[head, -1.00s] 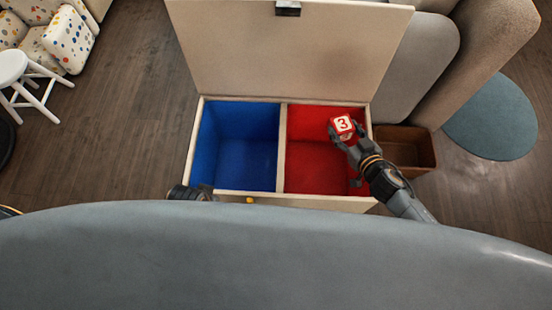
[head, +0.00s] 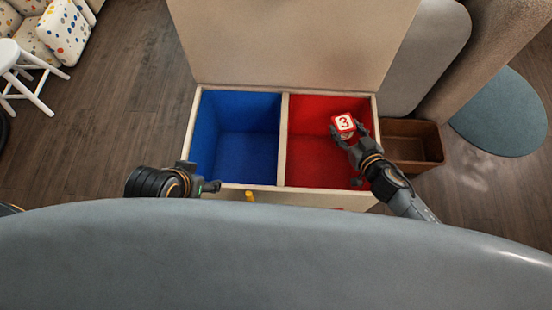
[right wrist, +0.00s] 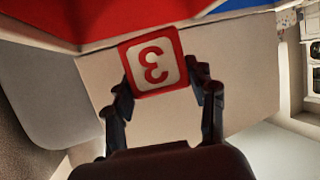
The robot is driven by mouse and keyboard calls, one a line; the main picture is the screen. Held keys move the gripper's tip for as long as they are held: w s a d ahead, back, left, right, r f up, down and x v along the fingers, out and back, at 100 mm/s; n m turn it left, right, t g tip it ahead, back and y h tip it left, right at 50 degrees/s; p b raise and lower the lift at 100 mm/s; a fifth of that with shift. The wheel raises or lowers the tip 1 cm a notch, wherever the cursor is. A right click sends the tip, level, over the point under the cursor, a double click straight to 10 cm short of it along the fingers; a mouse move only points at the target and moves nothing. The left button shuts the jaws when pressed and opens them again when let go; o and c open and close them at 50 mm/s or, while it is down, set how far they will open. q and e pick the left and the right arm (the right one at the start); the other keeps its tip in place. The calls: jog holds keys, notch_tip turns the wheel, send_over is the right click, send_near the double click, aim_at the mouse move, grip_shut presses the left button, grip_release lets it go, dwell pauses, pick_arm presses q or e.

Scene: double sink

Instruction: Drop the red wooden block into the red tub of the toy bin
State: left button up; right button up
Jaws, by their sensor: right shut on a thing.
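The red wooden block (head: 344,123) has a white face with a red 3. My right gripper (head: 347,133) is shut on it and holds it over the red tub (head: 308,160) of the toy bin (head: 284,188). In the right wrist view the block (right wrist: 153,62) sits between the two fingertips (right wrist: 160,85). The blue tub (head: 248,155) is left of the red one, past a divider. My left gripper (head: 205,187) is at the bin's front left edge; its fingers are too small and dark to tell their state.
The bin's lid (head: 290,40) stands open at the back. A brown box (head: 412,143) stands right of the bin, near a blue round mat (head: 500,110). A white stool (head: 22,75) is at the far left. Bare wooden floor lies left of the bin.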

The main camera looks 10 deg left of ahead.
jog(key=shift+f, duration=0.2)
jog(key=o, duration=1.3)
jog(key=shift+c, duration=0.2)
jog(key=shift+s, duration=0.15)
jog(key=v, duration=1.1)
jog(key=shift+s+d+r, duration=0.15)
jog(key=shift+s+d, duration=0.05)
jog(key=shift+s, duration=0.05)
